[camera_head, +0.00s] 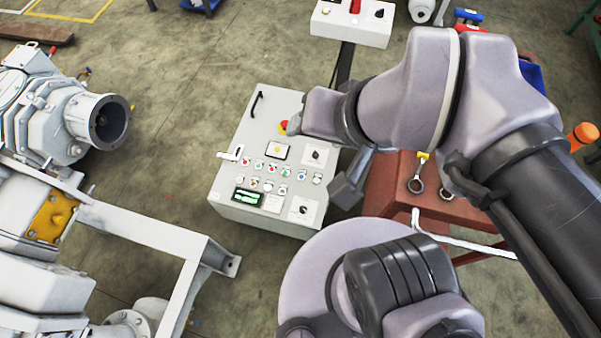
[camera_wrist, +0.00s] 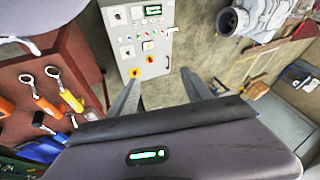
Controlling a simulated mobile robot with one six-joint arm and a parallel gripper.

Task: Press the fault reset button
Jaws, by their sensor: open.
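The control panel (camera_head: 228,190) is a light grey box with rows of small coloured buttons (camera_head: 270,168), a yellow button (camera_head: 278,151), a red knob (camera_head: 283,126) and a green-lit display (camera_head: 248,197). The labels are too small to read, so I cannot tell which button is the fault reset. In the wrist view the panel (camera_wrist: 121,45) appears turned, beyond the fingertips. My gripper (camera_wrist: 160,88) is open and empty, with its two fingers apart and away from the buttons. In the head view my wrist covers part of the panel's upper right side.
A red-brown tool table (camera_head: 402,200) with wrenches (camera_head: 416,184) stands right of the panel. Grey pump machinery (camera_head: 50,110) and a white frame (camera_head: 150,232) stand to the left. Another control box (camera_head: 340,22) is behind. Concrete floor (camera_head: 180,180) lies bare left of the panel.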

